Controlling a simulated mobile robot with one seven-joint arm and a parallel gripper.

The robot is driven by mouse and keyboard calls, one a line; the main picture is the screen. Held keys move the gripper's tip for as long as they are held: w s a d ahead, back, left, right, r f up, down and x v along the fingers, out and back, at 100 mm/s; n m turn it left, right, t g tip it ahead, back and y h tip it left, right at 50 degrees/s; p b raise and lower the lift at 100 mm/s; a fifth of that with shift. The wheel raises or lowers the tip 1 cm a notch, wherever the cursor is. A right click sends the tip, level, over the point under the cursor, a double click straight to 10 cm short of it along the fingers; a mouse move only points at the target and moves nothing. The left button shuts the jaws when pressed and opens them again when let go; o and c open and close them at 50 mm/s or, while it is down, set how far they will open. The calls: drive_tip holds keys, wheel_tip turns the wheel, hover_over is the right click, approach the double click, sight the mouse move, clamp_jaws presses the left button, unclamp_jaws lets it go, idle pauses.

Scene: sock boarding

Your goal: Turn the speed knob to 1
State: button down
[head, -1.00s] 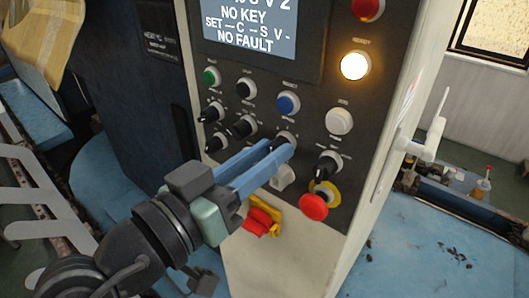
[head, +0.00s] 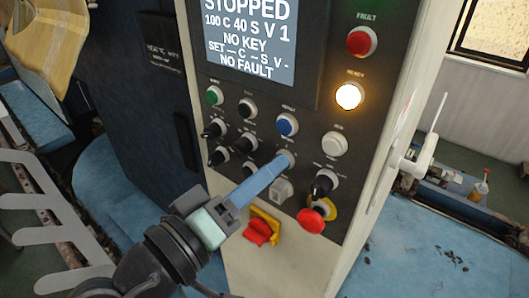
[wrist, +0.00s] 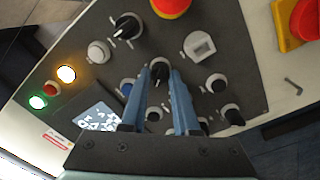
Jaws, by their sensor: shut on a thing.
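My gripper (head: 284,163) is shut on the speed knob, a small black knob with a light collar on the dark control panel (head: 312,125). In the head view the fingers hide most of the knob. In the wrist view the knob (wrist: 159,66) shows between the two blue fingertips (wrist: 162,78). The display (head: 250,40) above reads STOPPED, 100 C 40 S V 1, NO KEY, NO FAULT. It also shows at the lower left of the wrist view (wrist: 97,117).
Several black knobs stand left of my fingers, one of them close by (head: 245,144). Right of them are another black knob (head: 324,184) and a red emergency button (head: 311,220). A white key switch (head: 281,190) sits just below. A red-and-yellow switch (head: 260,228) is lower.

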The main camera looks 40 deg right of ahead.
drive_tip(key=shift+n+p, duration=0.4)
drive_tip(key=shift+n, duration=0.4)
drive_tip(key=c, duration=0.7)
unclamp_jaws()
drive_tip(key=shift+o, duration=0.2)
drive_tip(key=s+a+b, duration=0.1)
drive_tip(key=a+b, duration=0.4)
drive_tip(key=a, duration=0.8)
drive_tip(key=shift+s+f, duration=0.2)
